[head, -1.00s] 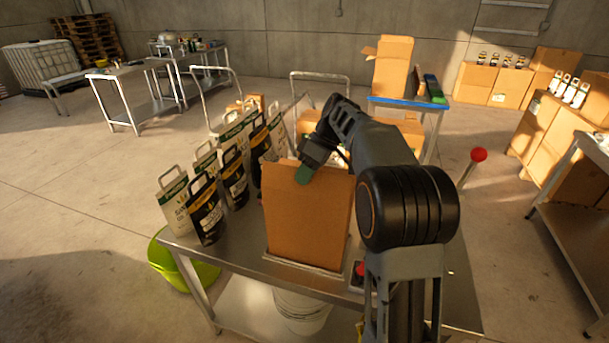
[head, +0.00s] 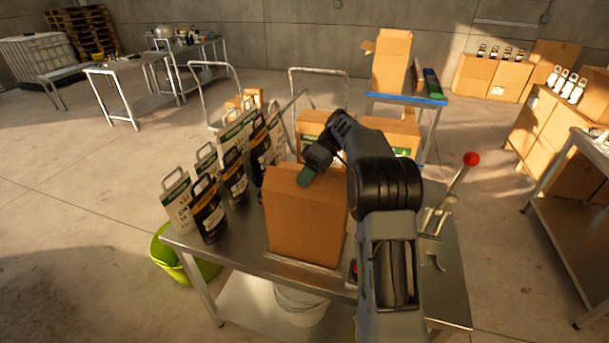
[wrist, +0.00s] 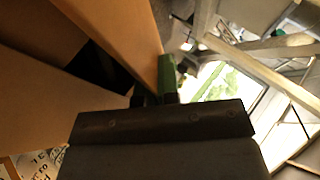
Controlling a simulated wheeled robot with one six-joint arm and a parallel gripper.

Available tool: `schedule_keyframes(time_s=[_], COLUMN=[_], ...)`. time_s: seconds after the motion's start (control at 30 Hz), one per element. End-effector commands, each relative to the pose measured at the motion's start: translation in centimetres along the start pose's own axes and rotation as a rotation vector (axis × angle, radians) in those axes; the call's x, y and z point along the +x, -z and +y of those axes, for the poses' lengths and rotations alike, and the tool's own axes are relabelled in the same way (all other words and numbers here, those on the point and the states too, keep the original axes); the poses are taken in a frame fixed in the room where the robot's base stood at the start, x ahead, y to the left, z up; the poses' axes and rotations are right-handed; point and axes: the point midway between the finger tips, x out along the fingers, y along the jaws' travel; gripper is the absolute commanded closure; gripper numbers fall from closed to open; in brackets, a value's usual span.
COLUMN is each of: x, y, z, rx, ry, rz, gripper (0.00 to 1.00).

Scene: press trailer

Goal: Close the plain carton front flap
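The plain carton (head: 305,228) stands upright at the front of the steel table, its broad brown face toward me. In the head view its upper part (head: 283,177) now shows as a band sloping away from me above the face, which looks like the front flap leaning inward; it does not look fully flat. My gripper (head: 305,177) is at the carton's top edge, its green fingertips against or just over this flap. In the wrist view a cardboard panel (wrist: 125,35) runs beside the green fingertip (wrist: 167,77). The other fingertip is hidden, so the finger gap is unclear.
Several white and black pouches (head: 208,210) stand left of the carton on the steel table (head: 245,262). A red-knobbed lever (head: 471,159) rises at the right. Other cartons (head: 405,137) stand behind. A green tub (head: 168,250) is at the lower left.

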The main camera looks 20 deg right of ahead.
Motion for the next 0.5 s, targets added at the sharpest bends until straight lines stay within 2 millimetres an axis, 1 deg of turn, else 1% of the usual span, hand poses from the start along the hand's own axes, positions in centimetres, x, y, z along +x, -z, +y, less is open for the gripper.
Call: schedule_keyframes(time_s=[0.2, 0.5], x=[0.02, 0.02], y=[-0.01, -0.01], z=[0.53, 0.70], rx=[0.033, 0.050], ry=[0.082, 0.120], rz=[0.000, 0.001], gripper=[1.00, 1.00])
